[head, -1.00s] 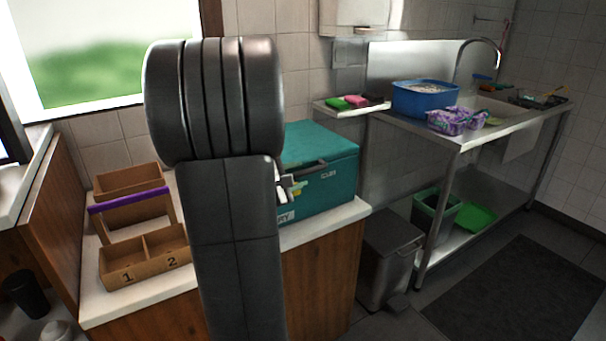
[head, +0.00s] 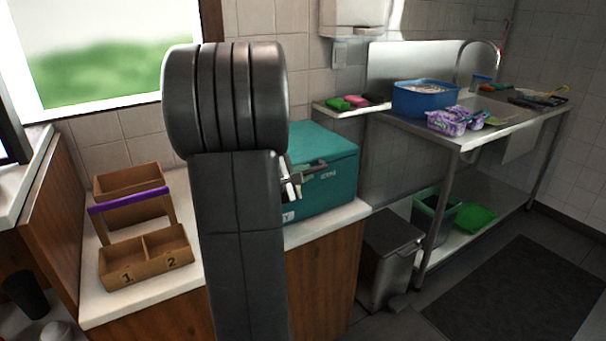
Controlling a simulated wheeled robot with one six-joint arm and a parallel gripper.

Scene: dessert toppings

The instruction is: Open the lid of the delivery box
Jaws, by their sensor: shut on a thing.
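The teal delivery box (head: 335,190) stands on the white counter with its lid (head: 322,142) down. A dark handle (head: 313,167) shows along the front edge of the lid. My gripper (head: 291,186) is at the front of the box by this handle, partly hidden behind my dark arm. It looks shut on the handle, though the contact itself is hard to see. My arm also covers the left part of the box.
A cardboard carrier (head: 150,258) with a purple handle and numbered compartments stands on the counter to the left. A grey bin (head: 388,262) is on the floor to the right. A steel sink table (head: 480,135) holds a blue tub (head: 424,100) and purple packages.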

